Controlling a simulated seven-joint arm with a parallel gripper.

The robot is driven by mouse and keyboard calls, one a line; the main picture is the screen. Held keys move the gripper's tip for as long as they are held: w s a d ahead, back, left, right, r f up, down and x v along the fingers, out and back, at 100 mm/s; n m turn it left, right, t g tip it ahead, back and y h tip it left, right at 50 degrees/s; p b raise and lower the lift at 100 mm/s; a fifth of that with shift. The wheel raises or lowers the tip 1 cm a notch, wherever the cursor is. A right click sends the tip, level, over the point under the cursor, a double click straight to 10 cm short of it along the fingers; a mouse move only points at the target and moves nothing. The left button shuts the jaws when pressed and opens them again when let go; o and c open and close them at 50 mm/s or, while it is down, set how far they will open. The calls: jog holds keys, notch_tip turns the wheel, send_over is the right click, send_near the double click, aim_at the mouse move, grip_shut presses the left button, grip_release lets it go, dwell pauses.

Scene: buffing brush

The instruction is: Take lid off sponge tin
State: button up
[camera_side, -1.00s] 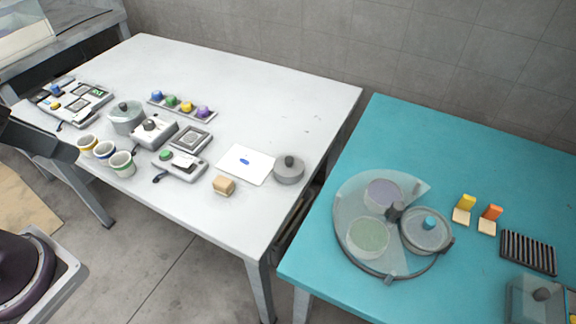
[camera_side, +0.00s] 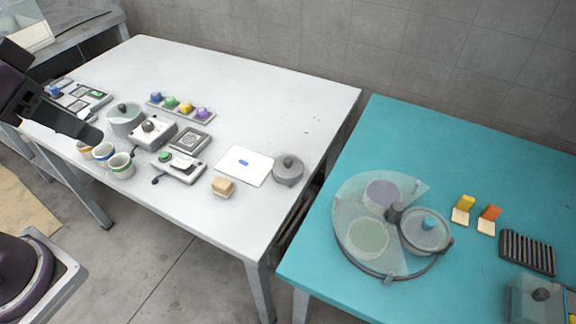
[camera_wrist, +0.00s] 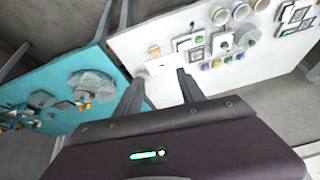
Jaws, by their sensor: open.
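A larger round grey pot (camera_side: 126,118) with a knobbed see-through lid stands at the left of that table. A boxy see-through lidded container (camera_side: 538,298) with a dark knob is at the lower right on the teal table. I cannot tell for sure which is the sponge tin. My gripper (camera_side: 92,134) is at the far left, above the cups and away from the grey tin. In the wrist view its fingers (camera_wrist: 158,78) are apart and empty.
Cups (camera_side: 122,165), small devices (camera_side: 180,167), a row of coloured knobs (camera_side: 182,106), a white sheet (camera_side: 244,165) and a wooden block (camera_side: 223,187) stand on the white table. A round glassy tray (camera_side: 350,215) and a black rack (camera_side: 527,252) are on the teal table. The white table's back right is clear.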

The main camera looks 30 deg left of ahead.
jog(key=w+d+f+m, duration=0.2)
jog(key=w+d+m, duration=0.1)
jog(key=w, duration=0.9)
jog(key=m+g+h, duration=0.2)
jog(key=m+h, duration=0.1)
jog(key=m, duration=0.1)
send_over(288, 160)
jog(key=s+a, duration=0.4)
jog(key=s, duration=0.1)
notch_tip(288, 160, down, 17)
jog(key=shift+m, duration=0.5)
jog(key=x, duration=0.8)
jog(key=w+x, duration=0.1)
jog(key=x, duration=0.3)
jog(key=shift+w+d, duration=0.15)
jog(key=shift+d, duration=0.1)
grip_shut()
